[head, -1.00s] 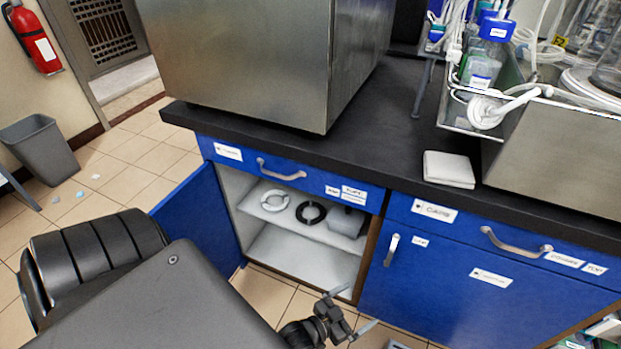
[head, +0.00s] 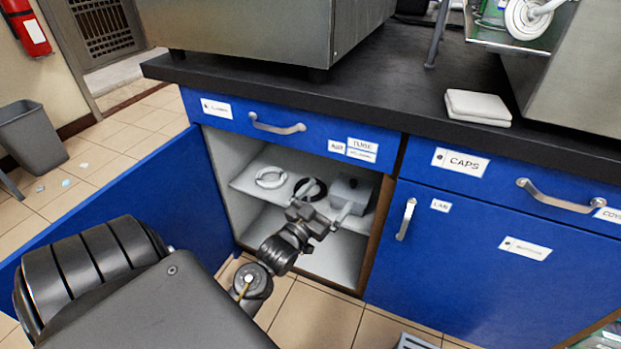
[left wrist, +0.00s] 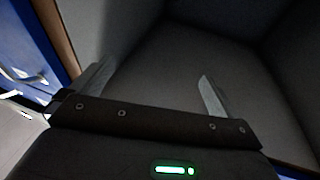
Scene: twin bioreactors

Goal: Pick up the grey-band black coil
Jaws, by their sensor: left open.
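The black coil (head: 308,184) lies on the upper shelf of the open cabinet, between a white coil and a grey box. In the head view my left gripper hides its near part, and I cannot make out its grey band. My left gripper (head: 322,208) is at the cabinet opening, just in front of the black coil. In the left wrist view the two fingers of the left gripper (left wrist: 154,88) stand wide apart, with only a dark grey surface between them. No coil shows clearly there. My right gripper is not in view.
The white coil (head: 270,177) lies left of the black one, the grey box (head: 350,190) right of it. The blue cabinet door (head: 130,220) stands open at left. The drawer (head: 222,112) and black worktop (head: 400,110) are above the shelf.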

